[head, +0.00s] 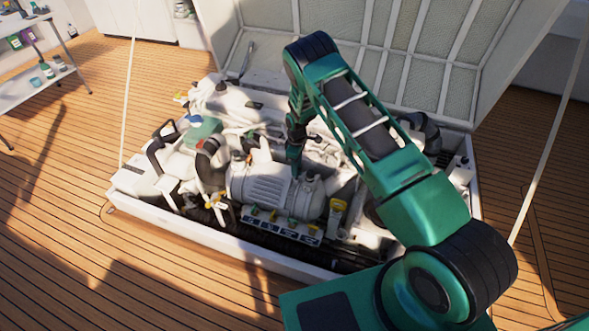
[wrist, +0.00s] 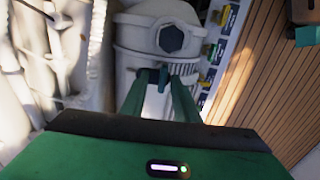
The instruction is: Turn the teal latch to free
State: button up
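My gripper (wrist: 156,78) points down at a white ribbed cylinder (head: 272,188) in the middle of the engine bay. In the wrist view its two green fingers are apart, with white surface showing between them. A small teal piece (wrist: 163,76), which looks like the latch, shows between the fingertips. I cannot tell whether either finger touches it. In the head view the fingertips reach the top of the cylinder, and the latch cannot be made out there.
White pipes (wrist: 62,60) run close on the left of my gripper in the wrist view. A row of colored labels (head: 282,226) and a yellow-topped fitting (head: 337,210) lie in front of the cylinder. The raised hatch lid (head: 430,65) stands behind. Wooden deck (head: 150,270) is open in front.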

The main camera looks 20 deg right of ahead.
notch_tip(320, 180, up, 11)
jog(key=shift+f, duration=0.15)
dwell(0.5)
dwell(0.4)
